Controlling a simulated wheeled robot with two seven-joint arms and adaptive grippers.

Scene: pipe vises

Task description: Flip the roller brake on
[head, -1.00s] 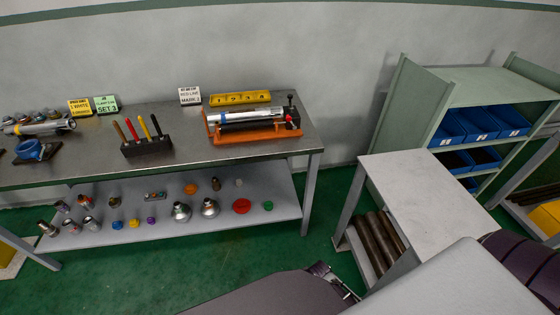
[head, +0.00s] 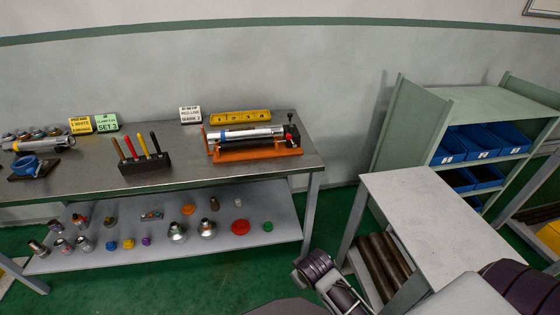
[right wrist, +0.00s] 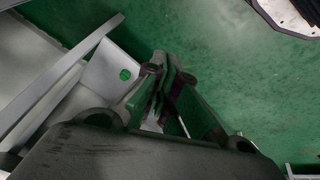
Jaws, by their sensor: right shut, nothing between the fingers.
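The roller stand (head: 262,153) is an orange frame near the right end of the metal workbench. A silver pipe (head: 240,134) with a blue band lies along it. At its right end is a black upright lever (head: 290,121) with a knob on top and a red part (head: 289,135) below. My right gripper (right wrist: 168,68) is shut and empty in the right wrist view, over the green floor and apart from the stand. A purple-and-silver section of my arm shows at the bottom of the head view. My left gripper is not in view.
A grey side table (head: 412,205) and a green shelf unit (head: 408,125) with blue bins stand at right.

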